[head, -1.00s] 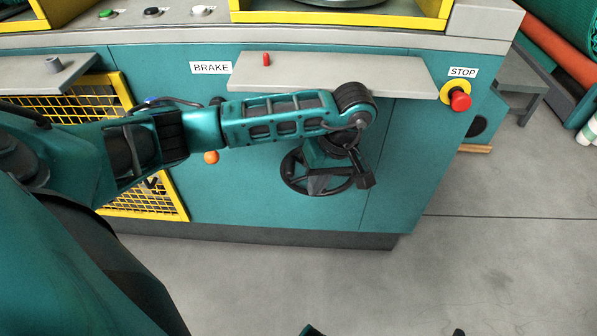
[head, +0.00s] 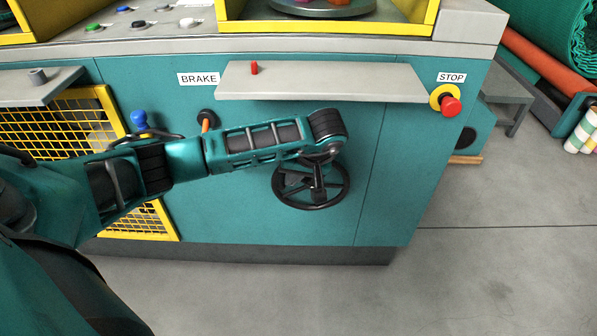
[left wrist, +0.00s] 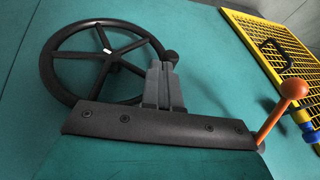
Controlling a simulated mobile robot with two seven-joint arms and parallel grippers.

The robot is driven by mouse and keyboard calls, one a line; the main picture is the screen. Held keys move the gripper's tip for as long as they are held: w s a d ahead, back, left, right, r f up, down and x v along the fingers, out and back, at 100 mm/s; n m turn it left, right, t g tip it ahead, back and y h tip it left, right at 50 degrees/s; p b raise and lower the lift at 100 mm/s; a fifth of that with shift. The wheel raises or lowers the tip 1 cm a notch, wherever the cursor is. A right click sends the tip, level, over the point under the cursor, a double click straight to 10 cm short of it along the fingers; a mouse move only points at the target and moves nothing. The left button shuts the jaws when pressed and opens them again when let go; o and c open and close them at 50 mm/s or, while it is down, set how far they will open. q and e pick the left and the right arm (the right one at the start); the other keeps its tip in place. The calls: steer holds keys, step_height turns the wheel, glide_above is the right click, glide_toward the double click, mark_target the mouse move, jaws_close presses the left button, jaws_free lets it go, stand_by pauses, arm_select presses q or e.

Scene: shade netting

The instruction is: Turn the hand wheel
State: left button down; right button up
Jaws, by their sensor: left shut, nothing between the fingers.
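The dark hand wheel (head: 347,190), a spoked ring, is on the teal front panel below the grey shelf. In the left wrist view the wheel (left wrist: 47,75) shows at upper left, with a dark knob (left wrist: 171,57) at its rim. My left gripper (head: 318,190) is in front of the wheel and partly covers it. In the left wrist view the gripper's fingers (left wrist: 162,70) are together and empty, close beside the knob; I cannot tell whether they touch it. My right gripper is not in view.
An orange lever (head: 205,126) under the BRAKE label is partly hidden by my left arm; its ball (left wrist: 294,88) shows in the left wrist view. The grey shelf (head: 330,82) juts out above the wheel. A red stop button (head: 450,106) is to the right. Clear floor lies in front.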

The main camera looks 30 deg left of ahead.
arm_select(q)
steer(key=shift+a+f, duration=0.1)
steer(key=shift+f, duration=0.2)
steer(key=shift+a, duration=0.1)
steer(key=shift+s+a+f, duration=0.15)
steer(key=shift+s+a, duration=0.05)
steer(key=shift+a, duration=0.05)
stand_by(0.3)
steer(key=shift+h, duration=0.4)
